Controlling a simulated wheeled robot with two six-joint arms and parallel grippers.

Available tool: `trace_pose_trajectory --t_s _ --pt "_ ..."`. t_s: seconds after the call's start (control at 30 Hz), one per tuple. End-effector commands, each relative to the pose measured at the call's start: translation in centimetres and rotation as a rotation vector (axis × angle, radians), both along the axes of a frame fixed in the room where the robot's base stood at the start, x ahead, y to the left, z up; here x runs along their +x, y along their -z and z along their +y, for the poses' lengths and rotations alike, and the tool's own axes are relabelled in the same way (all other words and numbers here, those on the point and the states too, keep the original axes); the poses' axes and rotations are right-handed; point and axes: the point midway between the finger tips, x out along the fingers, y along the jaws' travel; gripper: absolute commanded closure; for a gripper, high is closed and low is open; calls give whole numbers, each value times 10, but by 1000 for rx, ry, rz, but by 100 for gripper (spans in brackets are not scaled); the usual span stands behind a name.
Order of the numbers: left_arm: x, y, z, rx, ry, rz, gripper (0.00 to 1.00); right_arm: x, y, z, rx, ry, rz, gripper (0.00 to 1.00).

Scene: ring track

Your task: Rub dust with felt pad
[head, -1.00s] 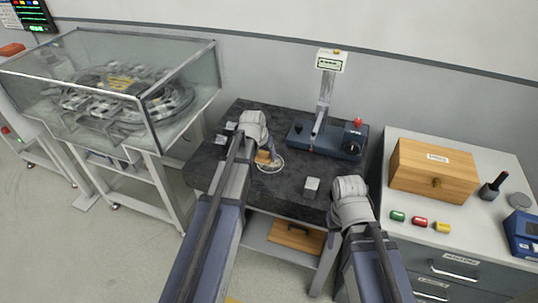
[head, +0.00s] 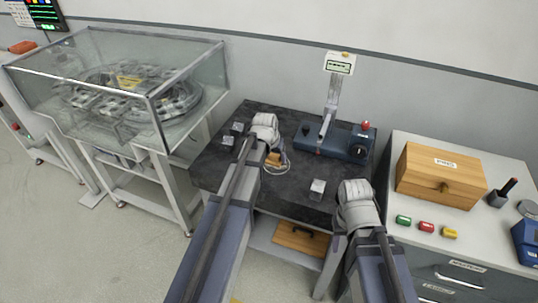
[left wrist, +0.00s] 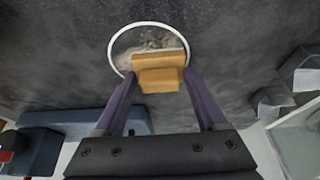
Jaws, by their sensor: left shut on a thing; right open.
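The felt pad, a tan block with a paler layer along one edge, shows in the left wrist view (left wrist: 158,72) and as a small tan patch in the head view (head: 273,159). My left gripper (left wrist: 158,85) is shut on it, one purple finger on each side. The dust (left wrist: 150,46) is a pale grey-brown patch inside a white ring outline (left wrist: 113,44) on the dark stone table (head: 290,196). The pad covers part of the ring and dust; I cannot tell whether it touches the table. My right gripper, at the table's front right, has its fingertips hidden behind its wrist (head: 357,203).
A blue device with a post and display (head: 335,140) stands at the table's back. A glass case (head: 120,90) is at left. A wooden box (head: 440,177) and coloured cylinders (head: 426,226) are on the right cabinet.

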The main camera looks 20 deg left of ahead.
Motion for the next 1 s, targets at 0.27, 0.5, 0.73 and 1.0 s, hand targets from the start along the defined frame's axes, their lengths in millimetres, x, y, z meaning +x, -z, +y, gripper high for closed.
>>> trace_pose_trajectory --t_s 0.27,0.5,0.73,1.0 --pt "-1 2 -13 -5 1 3 70 0 1 0 0 0 0 50" --pt "-2 1 -22 -5 4 5 70 0 1 0 0 0 0 50" --pt "-3 0 -41 -4 4 5 70 0 0 0 0 0 0 50" --pt "-3 -1 -54 -4 1 3 70 0 -1 0 0 0 0 50"
